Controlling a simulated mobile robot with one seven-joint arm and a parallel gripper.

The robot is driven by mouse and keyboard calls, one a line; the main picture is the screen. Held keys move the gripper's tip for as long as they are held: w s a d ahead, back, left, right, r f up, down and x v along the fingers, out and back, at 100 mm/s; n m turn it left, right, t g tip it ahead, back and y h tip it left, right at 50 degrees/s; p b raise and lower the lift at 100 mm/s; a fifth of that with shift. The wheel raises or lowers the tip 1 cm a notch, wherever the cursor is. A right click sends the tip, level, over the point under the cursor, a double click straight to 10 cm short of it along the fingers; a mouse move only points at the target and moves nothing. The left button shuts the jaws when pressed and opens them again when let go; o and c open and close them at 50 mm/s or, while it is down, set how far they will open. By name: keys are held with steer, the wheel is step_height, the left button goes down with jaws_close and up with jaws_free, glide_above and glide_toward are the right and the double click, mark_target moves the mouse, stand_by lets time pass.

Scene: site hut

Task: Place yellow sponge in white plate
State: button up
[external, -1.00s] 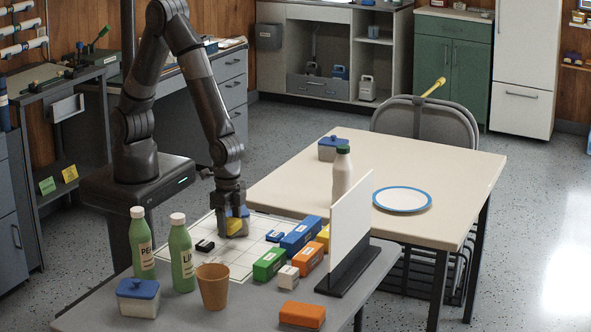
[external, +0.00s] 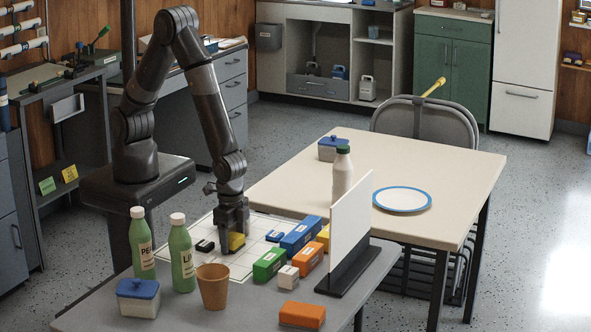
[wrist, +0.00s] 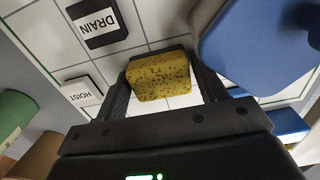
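The yellow sponge (external: 237,242) lies on the white gridded board (external: 205,262) on the near grey table. In the wrist view, the speckled sponge (wrist: 160,77) sits between the two fingers of my gripper (wrist: 163,95). White tile shows between the sponge and the right finger, so the gripper looks open around it. In the external view my gripper (external: 236,240) points down over the sponge and partly hides it. The white plate (external: 402,198) with a blue rim lies empty on the cream table to the right.
An upright white panel (external: 345,225) stands between the board and the plate. Boxes, including a blue one (external: 301,234) and a green one (external: 269,264), line the board's right side. Green bottles (external: 182,260) and a tan cup (external: 213,287) stand in front. A white bottle (external: 343,174) stands near the plate.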

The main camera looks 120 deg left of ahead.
steer(key=shift+r, duration=0.1)
step_height(320, 180, up, 11)
step_height(320, 180, up, 17)
steer(key=t, duration=0.3)
glide_above(233, 237)
steer(key=s+a, duration=0.8)
steer(key=s+a+r+t, duration=0.1)
steer(key=s+a+r, duration=0.1)
steer(key=s, duration=0.3)
steer(key=s+a+r+t, duration=0.1)
steer(key=s+a+r, duration=0.1)
steer(key=s+r, duration=0.2)
steer(key=shift+s+a+r, duration=0.2)
steer(key=shift+s+a, duration=0.2)
steer(key=shift+s, duration=0.6)
steer(key=shift+o, duration=0.2)
steer(key=shift+s+a+r+t, duration=0.15)
steer(key=shift+s+t, duration=0.15)
steer(key=shift+s, duration=0.25)
